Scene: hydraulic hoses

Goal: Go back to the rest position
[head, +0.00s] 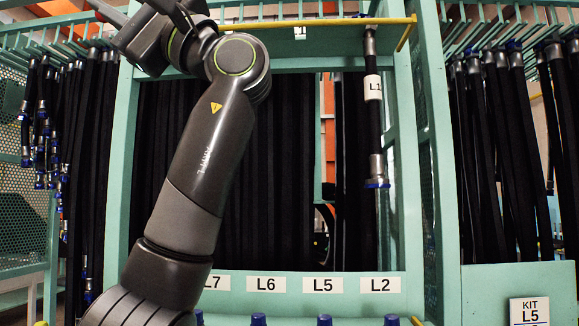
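One dark grey arm of mine (205,165), which I take to be the left, rises from the lower left. It bends at a joint near the top, and its further links (150,38) reach up and left to the picture's top edge. I see no gripper fingers on it. My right arm and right gripper do not show. A black hose with a white L1 tag (373,88) hangs from the rack at the right of the middle bay. Its metal lower end has a blue ring (377,184). No gripper touches it in this view.
A teal rack (424,130) with a yellow rail (285,24) holds rows of black hoses (280,160). Labels L7, L6, L5 (323,285) and L2 line the lower ledge, above several blue caps (324,320). A KIT L5 sign (530,311) stands lower right.

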